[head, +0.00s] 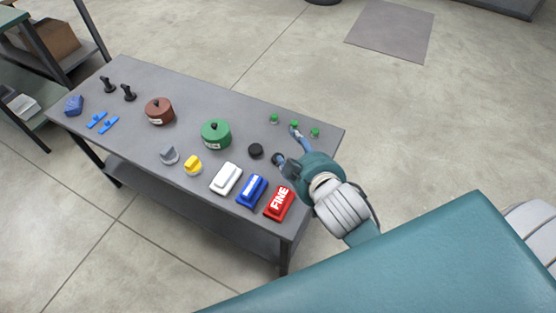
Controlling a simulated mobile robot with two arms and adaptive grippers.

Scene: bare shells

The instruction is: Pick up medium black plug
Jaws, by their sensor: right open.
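A short round black piece (255,150), which looks like the black plug, lies on the grey table (190,85) toward its right end. My right gripper (286,145) is over the right end of the table, its two blue-tipped fingers spread apart and pointing left toward the black piece. Nothing shows between the fingers, and the black piece is a short way left of them. Two upright black pieces (108,85) (129,93) stand at the table's far left. I cannot tell contact or exact height of the gripper. My left gripper is not in view.
A green lidded pot (216,133) and a brown one (159,111) stand left of the black piece. White (226,178), blue (251,190) and red (279,203) blocks line the front edge. Small green pieces (274,119) sit by the back right edge.

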